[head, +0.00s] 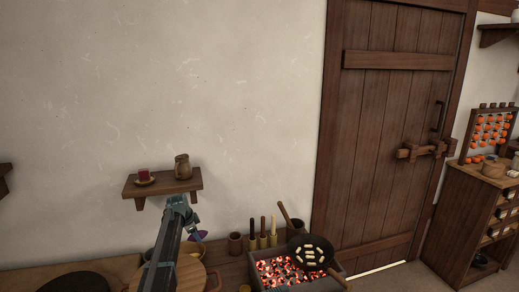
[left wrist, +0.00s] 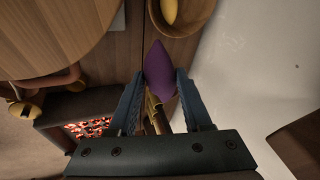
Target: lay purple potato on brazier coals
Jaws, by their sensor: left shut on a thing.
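The purple potato (left wrist: 159,70) sits between the two fingers of my left gripper (left wrist: 160,92), which is shut on it. In the head view the potato (head: 199,236) is a small purple patch beside my left gripper (head: 193,228), partly hidden by it, left of the brazier. The brazier (head: 336,271) is a dark box at the bottom, right of my left arm, filled with glowing coals (head: 280,270). A dark pan (head: 312,243) holding several pale pieces covers its right part. The coals (left wrist: 90,128) also show at lower left in the left wrist view. My right gripper is not in view.
A wall shelf (head: 163,186) with a jug (head: 182,167) and a red item is just above my left gripper. Several upright handles (head: 262,235) stand behind the brazier, and the pan's handle rises there. A bowl (left wrist: 197,14) with a yellow item is near the potato. The coals' left part is uncovered.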

